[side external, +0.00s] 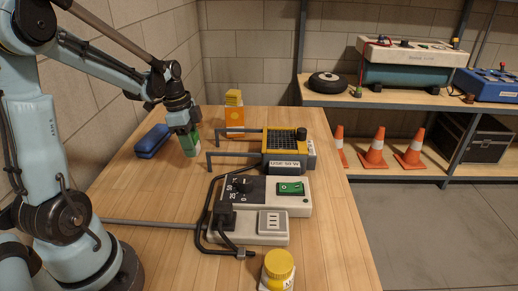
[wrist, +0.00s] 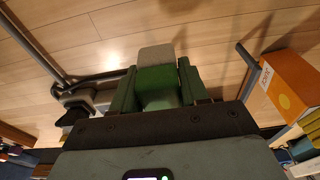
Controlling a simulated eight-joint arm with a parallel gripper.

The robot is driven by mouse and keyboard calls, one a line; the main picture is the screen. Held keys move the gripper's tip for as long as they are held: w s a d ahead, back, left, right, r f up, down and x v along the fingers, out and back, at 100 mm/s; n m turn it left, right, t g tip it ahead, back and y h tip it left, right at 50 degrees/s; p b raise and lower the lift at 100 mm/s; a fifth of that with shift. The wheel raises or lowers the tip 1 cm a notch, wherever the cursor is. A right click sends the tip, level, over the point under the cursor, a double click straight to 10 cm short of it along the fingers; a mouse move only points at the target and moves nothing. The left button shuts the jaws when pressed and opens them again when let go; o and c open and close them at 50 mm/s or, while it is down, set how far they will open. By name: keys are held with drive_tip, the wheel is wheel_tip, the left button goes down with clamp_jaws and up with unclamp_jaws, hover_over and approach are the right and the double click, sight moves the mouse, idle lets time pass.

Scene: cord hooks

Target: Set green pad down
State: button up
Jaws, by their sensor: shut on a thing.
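The green pad (side external: 191,146) is upright under my gripper (side external: 183,128) in the side view, low over the wooden table (side external: 140,190). I cannot tell whether its lower end touches the wood. In the wrist view the green pad (wrist: 158,80) is between the two fingers of my gripper (wrist: 157,90), which is shut on it. A grey-beige end shows beyond the green part there. The fingers hide part of the pad's sides.
A blue case (side external: 152,140) lies just left of the pad. An orange box (side external: 234,116) stands behind, right. Grey hooks (side external: 232,154) extend from a yellow device (side external: 284,144) toward the pad. A power box (side external: 262,196) with a black cord and a yellow-lidded jar (side external: 278,267) are nearer.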

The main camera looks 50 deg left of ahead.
sight(191, 166)
drive_tip(key=a+f, duration=0.1)
drive_tip(key=a, duration=0.1)
drive_tip(key=a+f, duration=0.1)
drive_tip(key=a, duration=0.1)
drive_tip(key=shift+s+f, duration=0.1)
drive_tip(key=shift+f, duration=0.1)
drive_tip(key=shift+d+f, duration=0.1)
drive_tip(key=shift+f, duration=1.9)
drive_tip(key=shift+f, duration=0.1)
drive_tip(key=o, duration=1.1)
drive_tip(key=shift+c, duration=0.2)
